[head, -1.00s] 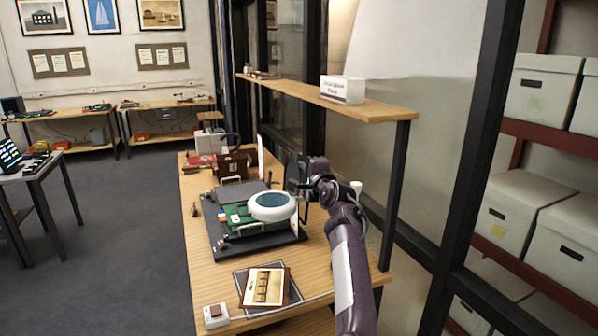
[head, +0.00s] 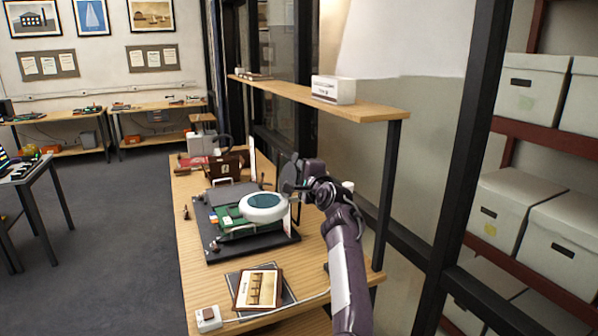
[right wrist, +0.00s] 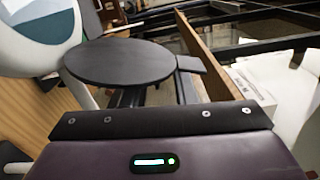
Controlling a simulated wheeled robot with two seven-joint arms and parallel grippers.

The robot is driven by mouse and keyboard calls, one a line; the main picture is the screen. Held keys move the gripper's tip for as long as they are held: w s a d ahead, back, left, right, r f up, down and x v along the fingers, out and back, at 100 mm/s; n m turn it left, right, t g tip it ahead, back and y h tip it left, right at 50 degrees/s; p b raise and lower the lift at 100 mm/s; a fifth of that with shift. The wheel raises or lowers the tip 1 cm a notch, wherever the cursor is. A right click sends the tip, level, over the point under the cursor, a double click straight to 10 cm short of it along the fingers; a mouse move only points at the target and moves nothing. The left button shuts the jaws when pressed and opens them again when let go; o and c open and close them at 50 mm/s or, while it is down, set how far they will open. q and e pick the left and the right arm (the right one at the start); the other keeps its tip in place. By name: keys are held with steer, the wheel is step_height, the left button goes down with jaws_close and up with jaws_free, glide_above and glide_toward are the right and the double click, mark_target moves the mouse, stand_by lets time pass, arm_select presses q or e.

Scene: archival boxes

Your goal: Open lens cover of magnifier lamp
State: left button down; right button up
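The magnifier lamp (head: 248,214) has a white ring head with a teal lens, which shows uncovered above the green item on the black mat. In the right wrist view, part of the white ring and teal lens (right wrist: 36,28) shows at the upper left. The lens cover (right wrist: 120,62) is a dark round disc with a small tab, beside the ring. In the head view, the dark cover (head: 289,177) stands tilted at the lamp's right side. My right gripper (head: 297,187) is right by the cover. The disc hides its fingertips, so grip and opening are unclear. My left gripper is out of view.
The wooden workbench (head: 196,275) carries a black mat (head: 222,256), a framed picture (head: 258,289) and a small switch box (head: 208,318) in front. A brown box (head: 226,163) stands behind. A raised shelf (head: 375,108) and its black post (head: 392,195) are close to my right arm.

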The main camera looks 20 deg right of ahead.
steer(key=shift+a, duration=0.2)
steer(key=s+b, duration=0.2)
steer(key=s, duration=0.5)
steer(key=shift+s+d+b, duration=0.35)
steer(key=shift+s+b, duration=0.05)
